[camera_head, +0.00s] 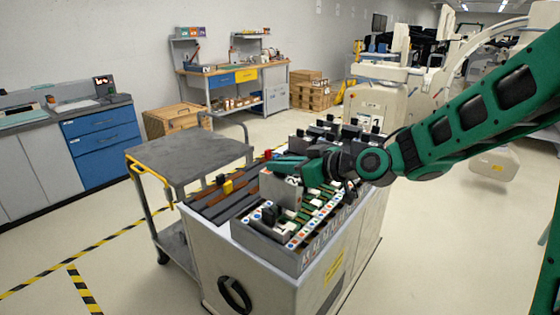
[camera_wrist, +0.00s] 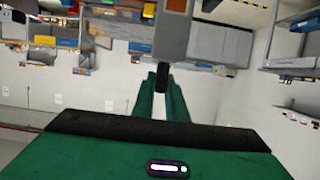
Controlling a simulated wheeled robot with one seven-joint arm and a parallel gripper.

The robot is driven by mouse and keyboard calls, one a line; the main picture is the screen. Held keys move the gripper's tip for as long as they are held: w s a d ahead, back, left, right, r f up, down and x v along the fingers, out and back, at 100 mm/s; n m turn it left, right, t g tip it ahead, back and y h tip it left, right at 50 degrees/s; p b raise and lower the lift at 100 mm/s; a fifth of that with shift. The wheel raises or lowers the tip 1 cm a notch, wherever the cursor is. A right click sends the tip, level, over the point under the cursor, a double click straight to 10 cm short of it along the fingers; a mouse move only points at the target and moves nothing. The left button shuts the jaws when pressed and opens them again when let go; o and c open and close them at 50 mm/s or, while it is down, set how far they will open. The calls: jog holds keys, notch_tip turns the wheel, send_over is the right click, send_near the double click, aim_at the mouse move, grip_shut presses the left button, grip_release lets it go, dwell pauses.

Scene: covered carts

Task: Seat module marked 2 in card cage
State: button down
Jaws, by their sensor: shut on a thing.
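My gripper (camera_head: 290,164) reaches in from the right above the cart, its green fingers shut on the black handle of a grey box-shaped module (camera_head: 279,190). A white label reading 2 shows on the module's side. In the wrist view my fingers (camera_wrist: 162,78) close on the dark handle, and the grey module (camera_wrist: 172,38) extends beyond them with an orange patch. The card cage (camera_head: 310,258) is a grey frame on the cart top with green boards and coloured dots. The module stands well above its neighbours over the cage's left side; its lower end is hidden, so I cannot tell whether it is in a slot.
Black-topped modules (camera_head: 270,214) stand near the cage's front end. Dark rails with a yellow block (camera_head: 227,187) lie left of the cage on the white cart (camera_head: 240,262). A grey trolley (camera_head: 190,155) stands close on the left. Open floor lies at front left.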

aim_at(281, 202)
jog(key=shift+f, duration=5.95)
jog(key=c, duration=1.7)
grip_release()
jog(key=shift+d, duration=0.15)
jog(key=v, duration=1)
jog(key=shift+s+d, duration=0.15)
jog(key=shift+d, duration=0.05)
